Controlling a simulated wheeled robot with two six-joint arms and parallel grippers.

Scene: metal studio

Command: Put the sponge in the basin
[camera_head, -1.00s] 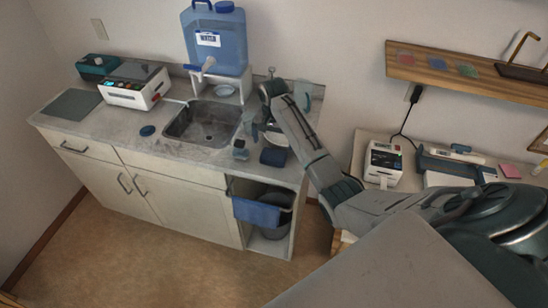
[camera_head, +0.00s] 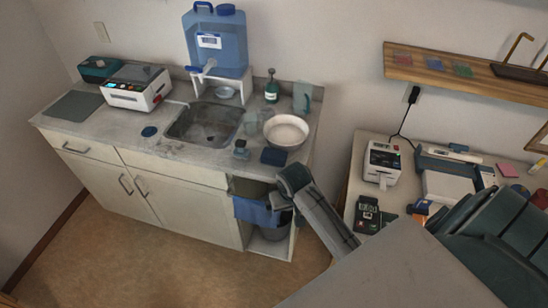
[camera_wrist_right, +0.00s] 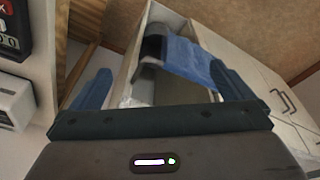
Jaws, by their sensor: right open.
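A flat dark blue block (camera_head: 273,156), which may be the sponge, lies on the counter near its front right edge. A round pale bowl (camera_head: 286,131) stands just behind it, and the sunken metal sink (camera_head: 203,124) is to the left; I cannot tell which one is the basin. Both look empty. My right gripper (camera_head: 275,204) is in front of the cabinet, below the counter edge, by the hanging blue cloth. In the right wrist view the gripper (camera_wrist_right: 160,72) has its fingers wide apart with nothing between them. My left gripper is not in view.
A blue cloth (camera_wrist_right: 188,58) hangs over the open bay, which holds a dark bin (camera_head: 272,230). A side desk with devices (camera_head: 382,162) is at right.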

